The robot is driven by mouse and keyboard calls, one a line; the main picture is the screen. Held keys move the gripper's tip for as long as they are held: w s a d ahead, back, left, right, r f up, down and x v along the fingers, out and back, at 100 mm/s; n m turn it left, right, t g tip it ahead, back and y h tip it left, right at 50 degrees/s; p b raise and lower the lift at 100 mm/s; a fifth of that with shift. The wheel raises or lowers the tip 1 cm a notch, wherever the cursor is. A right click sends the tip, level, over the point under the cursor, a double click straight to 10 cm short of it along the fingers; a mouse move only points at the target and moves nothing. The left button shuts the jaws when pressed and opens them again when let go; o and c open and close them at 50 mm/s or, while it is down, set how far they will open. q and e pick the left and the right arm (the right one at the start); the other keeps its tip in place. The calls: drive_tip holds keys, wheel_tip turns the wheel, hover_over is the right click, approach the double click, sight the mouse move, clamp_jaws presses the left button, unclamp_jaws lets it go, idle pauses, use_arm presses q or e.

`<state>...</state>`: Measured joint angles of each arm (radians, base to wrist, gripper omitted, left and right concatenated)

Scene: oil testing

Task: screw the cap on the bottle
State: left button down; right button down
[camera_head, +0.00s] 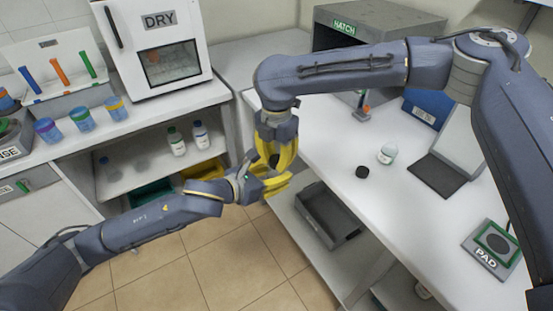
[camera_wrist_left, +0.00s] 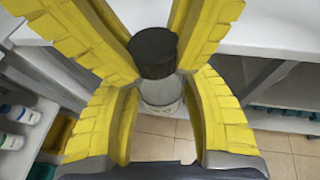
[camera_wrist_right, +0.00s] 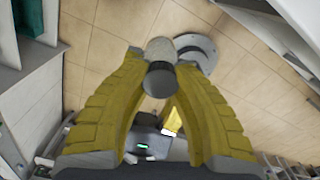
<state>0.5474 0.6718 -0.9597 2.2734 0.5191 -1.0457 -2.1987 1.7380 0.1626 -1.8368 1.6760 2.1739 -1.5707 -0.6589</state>
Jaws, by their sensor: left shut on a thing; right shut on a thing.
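My right gripper (camera_head: 275,155) comes down from above, and my left gripper (camera_head: 262,187) comes in from the lower left. They meet in front of the workbench, above the floor. In the left wrist view, a black cap (camera_wrist_left: 153,50) sits between the right gripper's fingers, at the top of a clear bottle with a white label (camera_wrist_left: 160,92). My left gripper's fingers are shut around that bottle. The right wrist view also shows the cap (camera_wrist_right: 160,80) and the pale bottle (camera_wrist_right: 160,50) behind it. I cannot tell how tightly the cap is seated.
Another small bottle (camera_head: 387,153) and a loose black cap (camera_head: 362,172) stand on the white workbench (camera_head: 330,140). A PAD device (camera_head: 492,248) is at right. Two capped bottles (camera_head: 176,141) stand on the left shelf. A grey tray (camera_head: 328,215) lies on the lower shelf.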

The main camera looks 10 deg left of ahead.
drive_tip(key=m, duration=0.8)
drive_tip(key=c, duration=1.1)
unclamp_jaws()
wheel_tip(320, 180, up, 12)
